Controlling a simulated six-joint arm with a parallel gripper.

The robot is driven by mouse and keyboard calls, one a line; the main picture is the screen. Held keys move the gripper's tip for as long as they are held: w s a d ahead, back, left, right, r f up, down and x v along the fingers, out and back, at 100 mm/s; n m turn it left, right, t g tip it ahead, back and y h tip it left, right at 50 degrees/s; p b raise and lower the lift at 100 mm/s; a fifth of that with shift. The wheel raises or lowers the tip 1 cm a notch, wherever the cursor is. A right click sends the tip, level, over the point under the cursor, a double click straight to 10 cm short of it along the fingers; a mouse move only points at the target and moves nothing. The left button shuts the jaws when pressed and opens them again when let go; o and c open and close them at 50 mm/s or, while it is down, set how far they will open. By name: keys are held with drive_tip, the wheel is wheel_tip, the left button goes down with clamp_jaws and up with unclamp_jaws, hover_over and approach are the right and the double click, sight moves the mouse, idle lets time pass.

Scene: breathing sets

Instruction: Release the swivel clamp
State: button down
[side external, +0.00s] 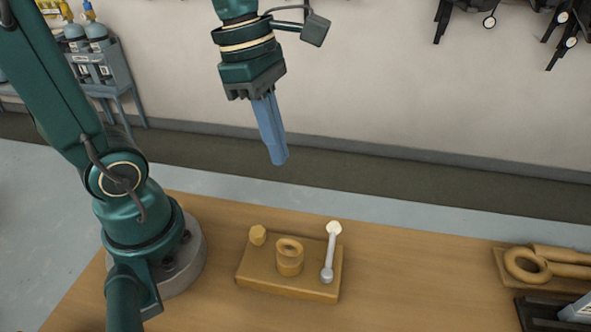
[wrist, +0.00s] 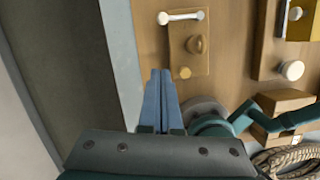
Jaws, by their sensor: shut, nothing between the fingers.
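A tan block (side external: 287,285) lies on the wooden table and carries a silver lever (side external: 330,257) with a pale faceted end, a round post with a ring on top (side external: 290,257) and a small hexagonal knob (side external: 258,235). I cannot tell for certain which part is the swivel clamp. In the wrist view the block (wrist: 187,58) shows ahead of my fingers, with the pale-ended lever (wrist: 182,16) at its far end and the hexagonal knob (wrist: 185,72) at its near end. My gripper (side external: 279,161) is shut and empty, pointing down high above the table, apart from the block.
A tan ring (side external: 526,265) and thick tan pipes (side external: 565,262) lie at the right, beside a dark tray (side external: 528,316). In the wrist view a white knob (wrist: 291,70) and a coiled rope (wrist: 290,158) show at the right. The table between block and ring is clear.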

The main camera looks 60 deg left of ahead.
sight(331, 248)
idle(0.3)
drive_tip(key=x, duration=1)
drive_tip(key=shift+f, duration=0.2)
drive_tip(key=shift+w+d+f, duration=0.1)
drive_tip(key=shift+w+d, duration=0.55)
drive_tip(key=shift+d, duration=0.25)
drive_tip(key=shift+w+d+f, duration=0.15)
drive_tip(key=shift+w+d, duration=0.3)
drive_tip(key=shift+d, duration=0.25)
